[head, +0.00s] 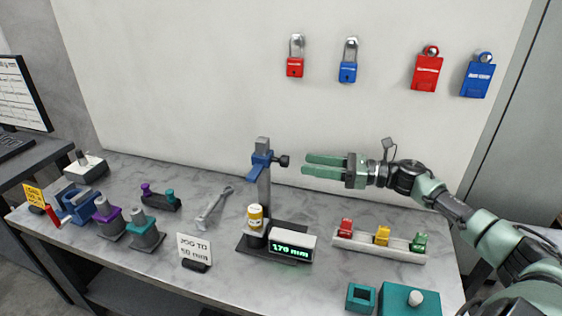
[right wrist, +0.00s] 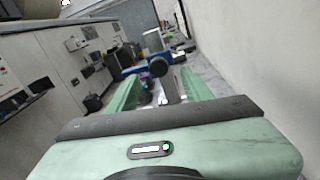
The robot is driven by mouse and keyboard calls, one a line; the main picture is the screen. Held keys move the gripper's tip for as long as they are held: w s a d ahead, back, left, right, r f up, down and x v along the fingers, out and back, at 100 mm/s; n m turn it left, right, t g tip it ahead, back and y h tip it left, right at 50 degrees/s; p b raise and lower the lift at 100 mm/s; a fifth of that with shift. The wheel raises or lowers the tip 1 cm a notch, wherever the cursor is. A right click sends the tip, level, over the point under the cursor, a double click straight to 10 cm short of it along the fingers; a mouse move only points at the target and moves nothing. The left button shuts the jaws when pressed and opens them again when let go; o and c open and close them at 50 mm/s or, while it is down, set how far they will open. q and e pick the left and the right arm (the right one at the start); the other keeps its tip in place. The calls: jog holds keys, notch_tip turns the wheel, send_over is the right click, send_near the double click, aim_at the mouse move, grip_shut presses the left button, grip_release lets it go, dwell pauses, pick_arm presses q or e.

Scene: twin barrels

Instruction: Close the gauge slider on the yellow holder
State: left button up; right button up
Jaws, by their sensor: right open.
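The gauge stands near the middle of the bench in the head view: a grey post (head: 264,190) with a blue slider (head: 261,164) near its top. A black knob (head: 284,161) sticks out to the slider's right. The yellow holder (head: 255,217) stands upright in a black cup at the post's foot, well below the slider. A display (head: 292,244) reads 170 mm. My right gripper (head: 306,166) is open and empty, level with the knob, with its fingertips a little to its right. In the right wrist view the knob (right wrist: 154,68) shows ahead between the fingers. My left gripper is not seen.
A white rack (head: 380,244) with red, yellow and green pieces lies below my right arm. A wrench (head: 214,207), a sign (head: 194,249) reading "JOG TO 60 mm" and clamp-like tools stand left. Teal boxes (head: 408,301) are at the front right. Padlocks and tags hang on the wall.

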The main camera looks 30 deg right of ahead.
aim_at(288, 161)
jog(key=p+x, duration=0.1)
jog(key=x, duration=0.2)
jog(key=p+x, duration=0.1)
jog(key=x, duration=0.2)
jog(key=shift+w+a+r+p, duration=0.2)
jog(key=shift+a+p, duration=0.1)
jog(key=shift+p, duration=0.1)
jog(key=shift+w+a+f, duration=0.15)
jog(key=shift+w+a, duration=0.1)
jog(key=shift+w, duration=0.05)
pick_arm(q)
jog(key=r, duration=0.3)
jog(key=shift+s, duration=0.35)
pick_arm(e)
jog(key=shift+c, duration=0.3)
grip_shut()
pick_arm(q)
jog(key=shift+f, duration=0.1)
pick_arm(e)
jog(key=shift+f, duration=0.1)
